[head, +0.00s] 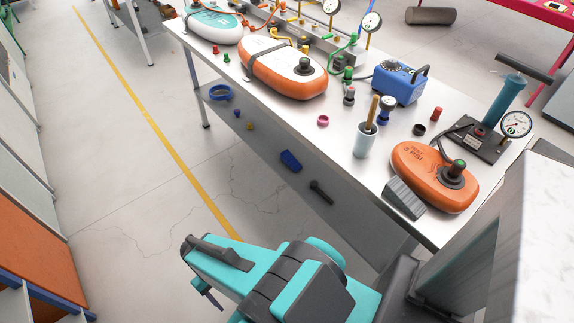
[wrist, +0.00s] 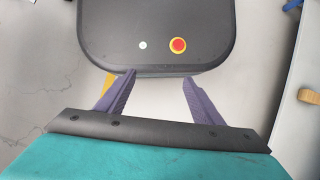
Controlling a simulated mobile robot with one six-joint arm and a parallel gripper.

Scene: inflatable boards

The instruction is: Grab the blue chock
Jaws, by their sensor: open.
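A small dark blue block (head: 290,161), which looks like the blue chock, lies on the grey lower shelf under the long workbench in the head view. It does not show in the wrist view. My gripper (wrist: 159,78) is open and empty in the wrist view, its two purple fingers apart with nothing between them. In the head view my teal arm is at the bottom centre, in front of the bench and well apart from the block. A grey wedge (head: 404,198) rests against an orange board (head: 436,176) on the benchtop.
The lower shelf (head: 262,142) also holds a blue ring (head: 221,93) and a dark tool (head: 321,192). The benchtop (head: 331,102) above overhangs it and carries boards, a blue box (head: 399,82) and a cup (head: 366,140).

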